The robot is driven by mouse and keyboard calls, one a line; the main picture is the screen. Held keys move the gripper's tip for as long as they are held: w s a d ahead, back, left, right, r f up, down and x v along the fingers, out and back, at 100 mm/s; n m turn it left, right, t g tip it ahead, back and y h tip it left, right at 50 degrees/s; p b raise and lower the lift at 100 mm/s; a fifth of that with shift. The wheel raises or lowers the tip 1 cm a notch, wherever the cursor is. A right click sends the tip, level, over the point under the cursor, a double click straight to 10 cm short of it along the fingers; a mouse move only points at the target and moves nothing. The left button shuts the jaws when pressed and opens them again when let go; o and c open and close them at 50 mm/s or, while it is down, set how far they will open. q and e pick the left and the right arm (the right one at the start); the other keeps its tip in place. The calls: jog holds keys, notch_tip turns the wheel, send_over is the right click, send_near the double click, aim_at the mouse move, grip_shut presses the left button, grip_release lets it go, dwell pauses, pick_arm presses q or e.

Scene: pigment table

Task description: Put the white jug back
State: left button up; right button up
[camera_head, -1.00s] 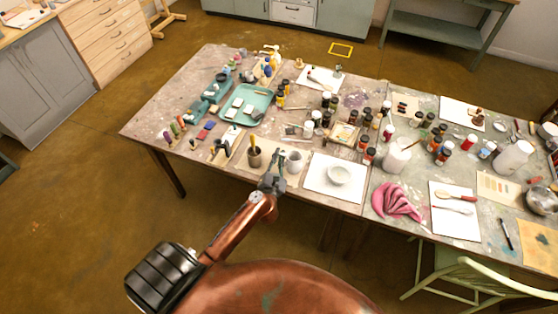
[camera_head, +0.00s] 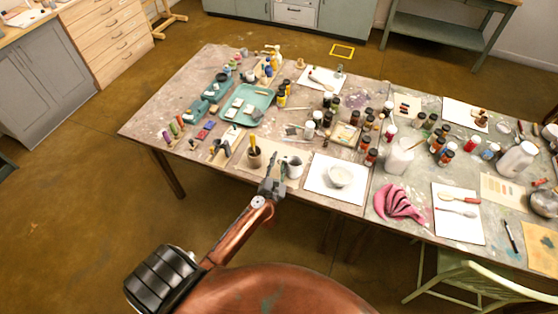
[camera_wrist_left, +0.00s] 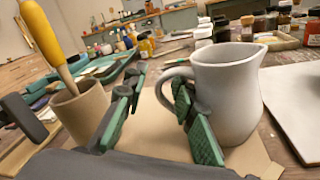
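The white jug (camera_head: 294,168) stands upright on a tan sheet near the table's front edge. In the left wrist view the jug (camera_wrist_left: 228,95) fills the right middle, with its handle to the left and its spout to the right. My left gripper (camera_head: 273,180) is at the jug's handle side. In the wrist view the gripper (camera_wrist_left: 157,88) is open, its two green-padded fingers apart. The right finger overlaps the handle and is close to the jug's body; I cannot tell whether it touches. My right gripper is not in view.
A brown cup (camera_head: 254,160) with a yellow-handled tool stands just left of the gripper. Several paint bottles stand behind. A pink cloth (camera_head: 398,203) lies farther right.

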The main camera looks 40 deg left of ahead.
pick_arm(q)
jog(key=shift+s+d+r, duration=0.1)
jog(key=shift+s, duration=0.05)
jog(key=v, duration=1.1)
jog(key=shift+s, duration=0.35)
jog(key=shift+r, duration=0.1)
